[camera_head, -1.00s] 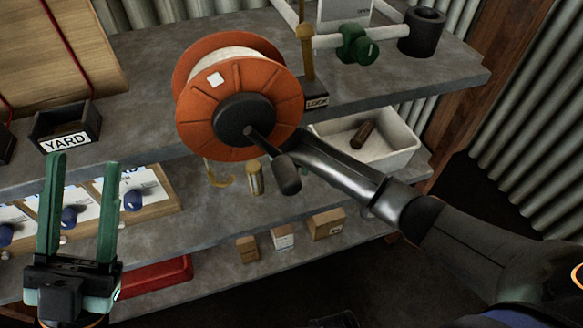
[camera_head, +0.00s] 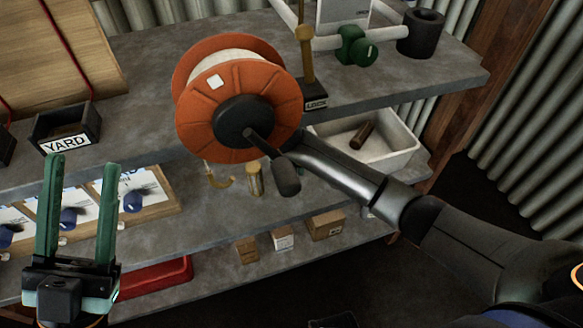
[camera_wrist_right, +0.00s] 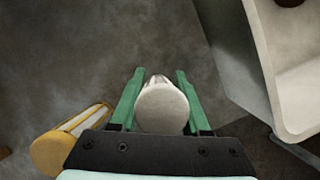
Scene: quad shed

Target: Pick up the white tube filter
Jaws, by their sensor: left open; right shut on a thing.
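The white tube filter (camera_wrist_right: 162,108) shows in the right wrist view as a pale cylinder, its round end facing the camera. My right gripper (camera_wrist_right: 160,82) is shut on it, with one green finger on each side. In the head view the orange reel (camera_head: 283,92) hides this gripper and the filter. A second tube filter with yellow ends (camera_wrist_right: 70,140) lies left of the gripper in the wrist view; it appears to be the gold-ended cylinder (camera_head: 254,180) on the middle shelf. My left gripper (camera_head: 80,165) is open and empty at the lower left.
A white bin (camera_head: 402,157) stands right of the reel; its wall (camera_wrist_right: 262,60) is close to the right gripper. Small boxes (camera_head: 283,240) and a red tray (camera_head: 155,278) are on the lower shelf. A YARD bin (camera_head: 68,146) stands at the upper left.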

